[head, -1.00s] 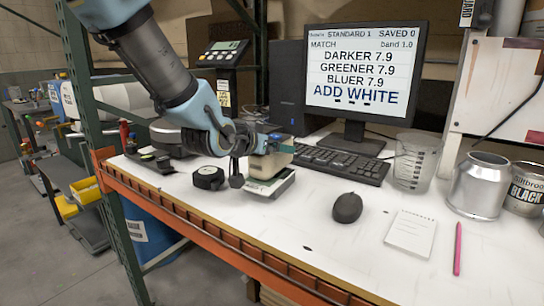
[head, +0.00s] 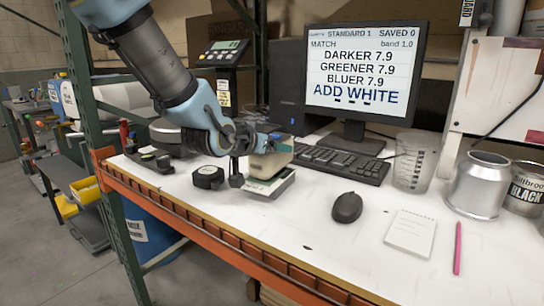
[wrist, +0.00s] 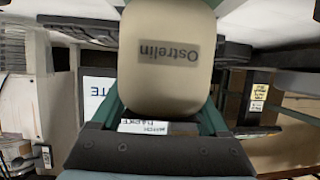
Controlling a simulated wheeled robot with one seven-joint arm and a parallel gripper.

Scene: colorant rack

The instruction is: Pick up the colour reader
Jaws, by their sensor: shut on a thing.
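The colour reader (head: 276,160) is a cream block with green parts, near the left end of the white bench in the head view. A flat pale piece with a dark green edge (head: 270,186) shows right under the reader. I cannot tell whether the reader touches it.
A black tape measure (head: 208,178) lies just left of my gripper. The keyboard (head: 340,164) and monitor (head: 366,75) stand to the right and behind. A mouse (head: 347,207), notepad (head: 410,232) and pink pencil (head: 457,248) lie further right. The bench front is clear.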

